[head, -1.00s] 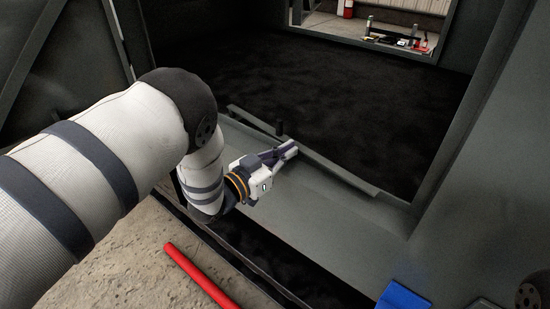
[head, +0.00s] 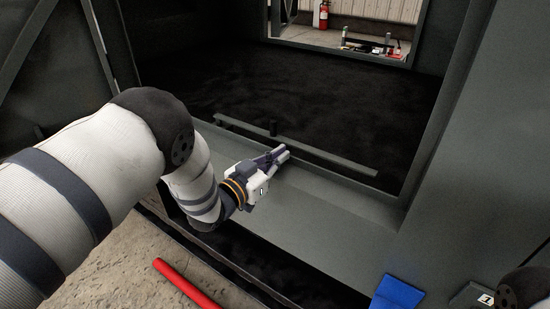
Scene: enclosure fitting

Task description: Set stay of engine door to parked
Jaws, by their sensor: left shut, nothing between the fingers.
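The stay appears to be the long thin grey bar (head: 325,153) lying along the inner edge of the doorway sill in the head view. The dark framed panel at the far left (head: 45,85) may be the engine door. The bar's left end shows beyond my forearm.
The grey sill (head: 325,205) is clear in front of the bar. The dark enclosure floor (head: 300,95) behind is empty. A red tube (head: 186,286) lies below at the left, a blue piece (head: 397,293) at lower right. The right door post (head: 455,130) bounds the opening.

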